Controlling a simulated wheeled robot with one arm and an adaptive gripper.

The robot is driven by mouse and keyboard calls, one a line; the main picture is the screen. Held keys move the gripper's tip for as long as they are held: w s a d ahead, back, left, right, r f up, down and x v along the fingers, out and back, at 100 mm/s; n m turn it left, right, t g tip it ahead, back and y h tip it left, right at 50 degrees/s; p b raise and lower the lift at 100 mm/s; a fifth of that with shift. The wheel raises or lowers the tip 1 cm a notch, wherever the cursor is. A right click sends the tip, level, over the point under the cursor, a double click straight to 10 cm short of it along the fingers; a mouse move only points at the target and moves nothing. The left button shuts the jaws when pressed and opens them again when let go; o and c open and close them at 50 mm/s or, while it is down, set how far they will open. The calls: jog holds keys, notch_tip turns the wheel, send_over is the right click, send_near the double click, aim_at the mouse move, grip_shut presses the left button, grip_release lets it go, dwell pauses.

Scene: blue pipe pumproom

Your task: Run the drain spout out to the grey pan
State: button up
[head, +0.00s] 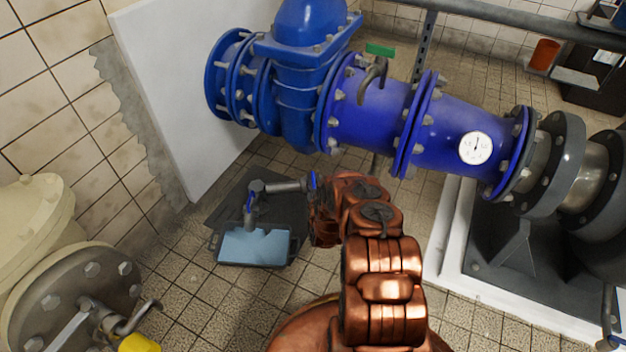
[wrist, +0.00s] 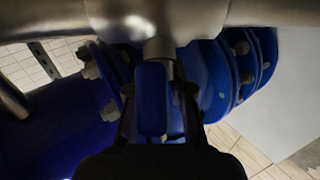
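The drain spout (head: 280,187) is a grey metal pipe low under the blue pipework in the head view. It runs left to an elbow, and its outlet points down near the back edge of the grey pan (head: 252,265). I cannot tell whether the outlet is inside the rim. A blue lever (head: 313,181) is at the spout's right end, and it also shows in the wrist view (wrist: 152,98). My gripper (head: 319,192) is at this lever, partly hidden by my wrist. In the wrist view its dark fingers stand either side of the lever, with a gap on the right.
The large blue flanged pipe (head: 370,105) with a white gauge (head: 475,148) runs above and behind my arm. A cream flanged fitting (head: 65,295) stands at the left. A white plinth (head: 452,235) lies to the right. Tiled floor (head: 195,300) is clear in front of the pan.

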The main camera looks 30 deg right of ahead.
jog(key=shift+o, duration=1.3)
jog(key=shift+f, duration=0.1)
jog(key=shift+s+a, duration=0.1)
jog(key=shift+s, duration=0.05)
jog(key=v, duration=0.7)
jog(key=shift+s, duration=0.15)
